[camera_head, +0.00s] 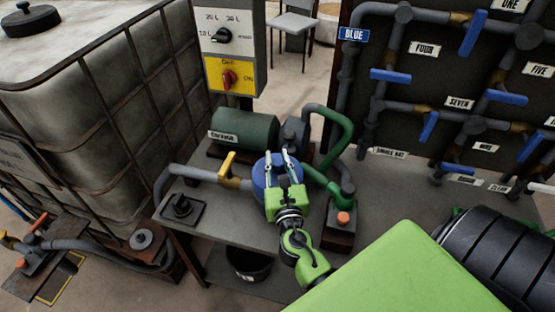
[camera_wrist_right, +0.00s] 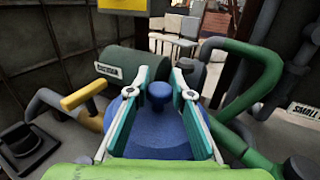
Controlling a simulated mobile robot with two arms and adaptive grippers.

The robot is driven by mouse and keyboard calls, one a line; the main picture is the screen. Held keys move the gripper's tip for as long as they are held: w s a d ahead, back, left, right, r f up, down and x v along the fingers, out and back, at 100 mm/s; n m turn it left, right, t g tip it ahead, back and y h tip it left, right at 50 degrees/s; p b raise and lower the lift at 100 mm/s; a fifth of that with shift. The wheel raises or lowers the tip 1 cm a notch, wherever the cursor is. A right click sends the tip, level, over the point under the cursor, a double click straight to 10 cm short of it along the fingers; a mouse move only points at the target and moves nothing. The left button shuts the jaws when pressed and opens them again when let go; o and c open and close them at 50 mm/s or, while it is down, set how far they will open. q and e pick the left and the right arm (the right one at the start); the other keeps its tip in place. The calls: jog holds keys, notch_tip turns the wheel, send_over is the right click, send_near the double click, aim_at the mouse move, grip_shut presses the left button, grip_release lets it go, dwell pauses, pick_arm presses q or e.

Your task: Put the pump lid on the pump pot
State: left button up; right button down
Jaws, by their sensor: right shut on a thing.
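The blue pump lid (camera_head: 260,177) is a round disc with a knob. It also shows in the right wrist view (camera_wrist_right: 145,132), with its knob between the fingers. My right gripper (camera_head: 277,160) is shut on the lid's knob, with the fingers on either side of it. The lid is over the pump, where a grey pipe with a yellow handle meets it from the left. The pump pot is hidden under the lid and gripper. I cannot tell whether the lid touches the pot or is held just above it. My left gripper is not in view.
A dark green motor (camera_head: 244,131) lies behind the lid. A green pipe (camera_head: 341,135) curves close on the right. A black knob on a square plate (camera_head: 182,208) is at the left of the grey bench. A control box (camera_head: 230,45) stands behind.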

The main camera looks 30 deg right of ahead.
jog(key=shift+f+b, duration=0.55)
jog(key=shift+f, duration=0.05)
jog(key=c, duration=2.1)
grip_release()
jog(key=shift+b+v, duration=0.75)
jog(key=shift+v, duration=2.2)
jog(key=shift+b+v, duration=0.9)
jog(key=shift+v, duration=1.7)
